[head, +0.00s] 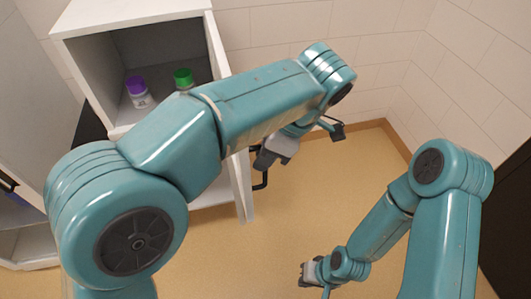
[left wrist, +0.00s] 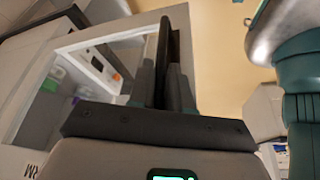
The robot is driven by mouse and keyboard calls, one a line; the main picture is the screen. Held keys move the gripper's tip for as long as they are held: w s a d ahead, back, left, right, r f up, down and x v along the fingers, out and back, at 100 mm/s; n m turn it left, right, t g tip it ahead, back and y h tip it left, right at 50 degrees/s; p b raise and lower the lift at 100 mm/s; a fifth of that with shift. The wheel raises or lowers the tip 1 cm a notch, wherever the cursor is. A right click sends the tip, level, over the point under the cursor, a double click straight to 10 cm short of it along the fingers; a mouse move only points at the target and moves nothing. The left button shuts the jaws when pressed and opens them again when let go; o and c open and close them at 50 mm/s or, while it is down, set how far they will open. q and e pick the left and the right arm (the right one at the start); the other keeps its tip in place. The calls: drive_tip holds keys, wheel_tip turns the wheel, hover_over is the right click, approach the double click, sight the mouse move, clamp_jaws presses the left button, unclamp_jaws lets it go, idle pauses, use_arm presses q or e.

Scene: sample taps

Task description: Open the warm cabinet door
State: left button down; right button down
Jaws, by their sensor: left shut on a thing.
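The white cabinet (head: 135,10) stands at the upper left in the head view, its front opening uncovered. Its door (head: 241,188) stands swung out, seen nearly edge-on, partly behind my left arm. A black handle (head: 262,181) sticks out from the door. My left gripper (head: 266,160) is at the handle, partly hidden by my own arm. In the left wrist view the fingers are shut on the dark upright handle (left wrist: 164,50), and the cabinet's opening shows at left. My right gripper (head: 306,273) hangs low, away from the cabinet; its jaws are too small to judge.
A purple-capped bottle (head: 138,92) and a green-capped bottle (head: 183,79) stand inside the cabinet. Tiled walls (head: 400,45) meet in a corner behind. The tan floor (head: 310,200) between my arms is clear.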

use_arm(q)
drive_tip(key=shift+w+d+r, duration=0.1)
drive_tip(key=shift+w+d, duration=0.05)
drive_tip(key=shift+d, duration=0.05)
use_arm(e)
drive_tip(key=shift+w+d, duration=0.1)
drive_tip(key=shift+d, duration=0.3)
use_arm(q)
drive_tip(key=shift+a, duration=0.1)
use_arm(e)
drive_tip(key=shift+a, duration=0.1)
use_arm(q)
drive_tip(key=c, duration=1.3)
unclamp_jaws()
drive_tip(key=shift+o, duration=0.7)
use_arm(e)
drive_tip(key=shift+a, duration=0.1)
use_arm(q)
drive_tip(key=shift+r, duration=0.1)
use_arm(e)
drive_tip(key=shift+r, duration=0.15)
